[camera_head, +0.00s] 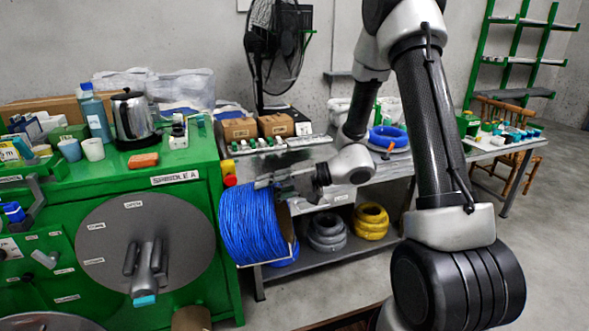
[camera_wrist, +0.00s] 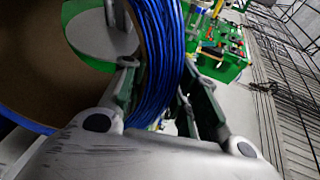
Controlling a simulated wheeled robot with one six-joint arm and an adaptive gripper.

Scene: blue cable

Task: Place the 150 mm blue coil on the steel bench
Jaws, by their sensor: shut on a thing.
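A large blue cable coil (camera_head: 252,226) hangs on edge in front of the steel bench (camera_head: 397,163), beside the green machine. My gripper (camera_head: 272,181) is shut on the upper part of its ring. In the wrist view the blue strands (camera_wrist: 166,45) pass between the two fingers of my gripper (camera_wrist: 160,88), and the brown inside of the coil fills the left. A smaller blue coil (camera_head: 388,136) lies on the bench top. The coil's far side is hidden.
The green spindle machine (camera_head: 200,195) stands close at the left. Grey coils (camera_head: 327,232) and yellow coils (camera_head: 371,221) lie on the lower shelf. Cardboard boxes (camera_head: 240,130), a white strip of small parts (camera_head: 280,145) and a fan (camera_head: 277,45) occupy the bench's left and back.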

